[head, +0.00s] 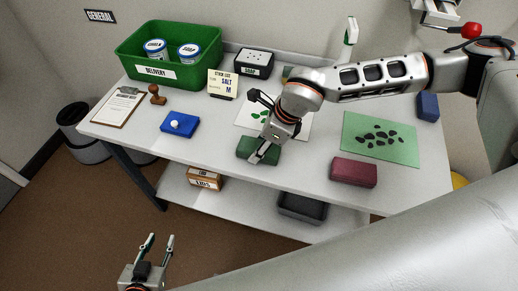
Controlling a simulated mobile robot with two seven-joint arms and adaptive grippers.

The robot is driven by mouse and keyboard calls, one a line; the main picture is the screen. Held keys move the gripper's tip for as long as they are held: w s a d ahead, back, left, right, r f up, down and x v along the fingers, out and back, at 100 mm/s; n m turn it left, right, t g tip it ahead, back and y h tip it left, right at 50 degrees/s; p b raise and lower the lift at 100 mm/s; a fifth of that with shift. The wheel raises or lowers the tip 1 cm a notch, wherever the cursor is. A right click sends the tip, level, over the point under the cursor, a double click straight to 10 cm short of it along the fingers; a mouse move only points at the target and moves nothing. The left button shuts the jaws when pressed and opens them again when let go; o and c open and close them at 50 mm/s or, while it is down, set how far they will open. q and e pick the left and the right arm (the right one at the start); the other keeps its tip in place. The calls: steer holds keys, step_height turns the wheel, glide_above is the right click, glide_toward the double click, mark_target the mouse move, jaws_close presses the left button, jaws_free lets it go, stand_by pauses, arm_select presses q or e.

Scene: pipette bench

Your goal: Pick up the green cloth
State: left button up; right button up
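The green cloth (244,146) is a folded dark green block near the front edge of the bench, left of the maroon one. My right gripper (258,154) reaches over it from the right, with a finger across the cloth's top and right part. The gripper's body and arm hide part of its fingers, so I cannot tell whether it is open or closed on the cloth. The cloth appears to rest on the bench. My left gripper (157,244) is open and empty, low at the bottom left, in front of the bench and apart from it.
A maroon folded block (353,173) and a green mat (405,155) with dark pieces lie right. A white sheet (246,122) with green shapes lies behind the gripper.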

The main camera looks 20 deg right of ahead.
steer(key=shift+r, duration=0.1)
step_height(320, 180, up, 20)
steer(key=shift+b, duration=0.45)
steer(key=o, duration=0.5)
steer(key=c, duration=0.5)
